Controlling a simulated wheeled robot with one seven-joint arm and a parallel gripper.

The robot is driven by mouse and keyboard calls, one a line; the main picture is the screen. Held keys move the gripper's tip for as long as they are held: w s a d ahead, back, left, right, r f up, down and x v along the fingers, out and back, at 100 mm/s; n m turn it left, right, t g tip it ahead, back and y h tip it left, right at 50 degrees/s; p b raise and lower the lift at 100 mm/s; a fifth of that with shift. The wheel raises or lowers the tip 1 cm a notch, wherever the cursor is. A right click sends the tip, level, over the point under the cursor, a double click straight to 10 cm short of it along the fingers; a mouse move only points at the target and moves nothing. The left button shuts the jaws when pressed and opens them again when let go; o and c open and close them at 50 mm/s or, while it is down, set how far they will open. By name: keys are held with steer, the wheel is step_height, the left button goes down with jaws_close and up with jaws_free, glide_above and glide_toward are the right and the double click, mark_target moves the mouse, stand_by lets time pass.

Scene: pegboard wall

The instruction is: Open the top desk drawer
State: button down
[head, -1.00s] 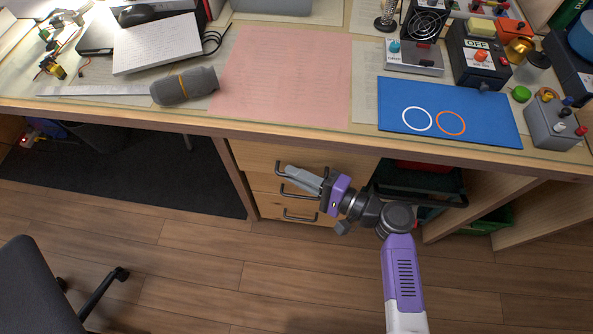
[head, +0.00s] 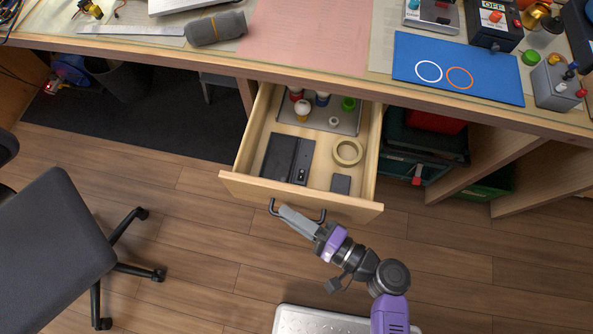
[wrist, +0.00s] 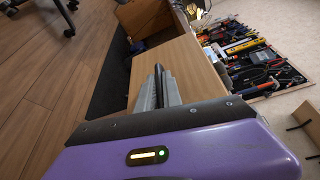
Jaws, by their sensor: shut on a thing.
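The top desk drawer (head: 302,193) is pulled well out from under the desk, so its inside shows in the head view. My gripper (head: 297,219) is at the drawer's front, shut on the dark bar handle (head: 272,207). In the wrist view my gripper (wrist: 160,88) shows its grey fingers close together, against the wooden drawer front (wrist: 180,60). The drawer holds a dark flat case (head: 287,158), a tape roll (head: 347,152), a small dark block (head: 341,184) and a grey tray (head: 325,122) with small coloured items. The lower drawers are hidden under the open drawer.
The desk top (head: 375,78) overhangs the drawer's back end. A blue mat (head: 450,68) lies on the desk. An office chair (head: 55,240) stands on the left. Dark and green bins (head: 420,150) stand under the desk at right.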

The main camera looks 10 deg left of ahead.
steer(key=shift+s, duration=2.45)
steer(key=c, duration=1.5)
jaws_free()
steer(key=v, duration=0.7)
steer(key=shift+s+d+p, duration=0.15)
steer(key=shift+d+p, duration=0.15)
steer(key=shift+p, duration=0.05)
